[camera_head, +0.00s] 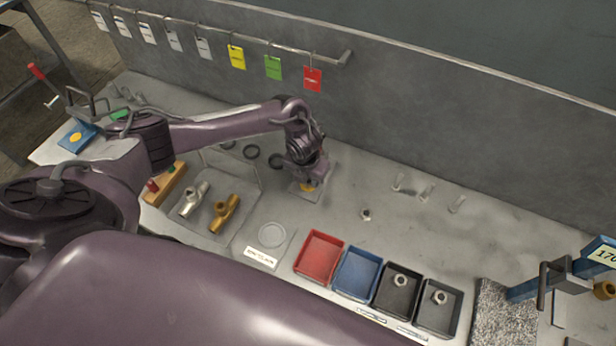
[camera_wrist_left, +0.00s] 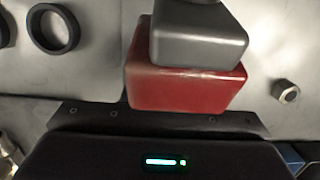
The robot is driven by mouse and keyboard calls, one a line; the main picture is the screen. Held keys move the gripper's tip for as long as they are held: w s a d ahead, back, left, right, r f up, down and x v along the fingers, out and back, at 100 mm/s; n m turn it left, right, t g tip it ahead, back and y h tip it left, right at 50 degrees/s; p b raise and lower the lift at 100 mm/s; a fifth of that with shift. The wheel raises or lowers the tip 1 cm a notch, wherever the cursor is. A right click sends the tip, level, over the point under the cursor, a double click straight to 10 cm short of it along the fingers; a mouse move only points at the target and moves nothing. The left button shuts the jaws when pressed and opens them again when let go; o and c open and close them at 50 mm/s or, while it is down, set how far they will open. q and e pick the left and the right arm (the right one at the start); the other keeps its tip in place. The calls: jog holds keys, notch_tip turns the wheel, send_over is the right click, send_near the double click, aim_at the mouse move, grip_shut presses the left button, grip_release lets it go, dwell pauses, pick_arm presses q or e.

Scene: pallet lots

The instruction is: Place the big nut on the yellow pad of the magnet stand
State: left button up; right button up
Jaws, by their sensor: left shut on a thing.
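My left gripper (camera_head: 308,184) is low over the bench in the head view, at a pale plate (camera_head: 330,183) with a bit of yellow (camera_head: 307,188) showing beside the fingers. It is shut, but the thing in its jaws, likely the big nut, is hidden. In the left wrist view a red block (camera_wrist_left: 185,88) with a grey block (camera_wrist_left: 200,45) stands ahead of the gripper body; I cannot tell whether these belong to the stand or the gripper. A loose nut (camera_head: 366,214) lies on the bench to the right, also in the wrist view (camera_wrist_left: 285,91). My right gripper is not in view.
Dark rings (camera_head: 251,152) lie left of the gripper. Red (camera_head: 300,270), blue (camera_head: 338,285), black (camera_head: 377,300) and grey (camera_head: 420,320) bins stand in front; the black and grey ones each hold a nut. Two pipe fittings (camera_head: 225,212) lie on a tray. The back wall carries hanging tags.

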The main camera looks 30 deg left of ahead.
pick_arm(q)
jog(key=shift+f+b, duration=0.25)
jog(key=shift+b, duration=0.05)
jog(key=o, duration=1)
jog(key=shift+r, duration=0.1)
jog(key=r, duration=0.4)
jog(key=s+r, duration=0.1)
jog(key=r, duration=0.7)
jog(key=shift+s+r+p, duration=0.15)
jog(key=shift+s+p, duration=0.1)
jog(key=shift+p, duration=0.1)
